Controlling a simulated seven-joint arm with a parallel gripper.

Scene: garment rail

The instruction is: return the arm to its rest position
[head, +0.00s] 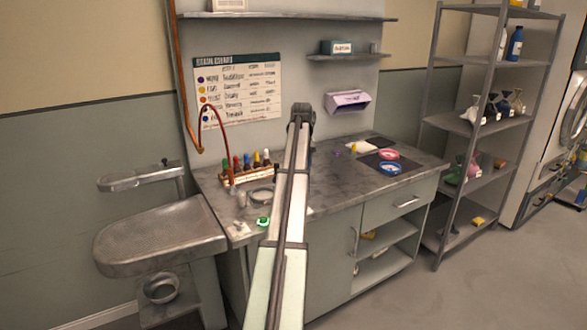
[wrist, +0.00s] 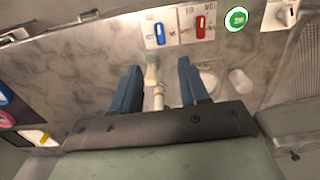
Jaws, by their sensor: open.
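My gripper (wrist: 160,68) shows in the wrist view as two blue fingers standing well apart, open. Between the fingers I see a thin pale brush-like item with an orange band (wrist: 157,98). The fingers do not close on it, and I cannot tell how far below them it is. In the head view my arm reaches out over the workbench (head: 335,190); the fingers are hidden there.
The bench holds a rack of coloured bottles (head: 247,174), a blue dish (head: 390,168), a pink dish (head: 388,154) and a green button (head: 263,222). The wrist view shows a blue switch (wrist: 159,32) and a red switch (wrist: 200,27). A metal shelf unit (head: 447,190) stands at right.

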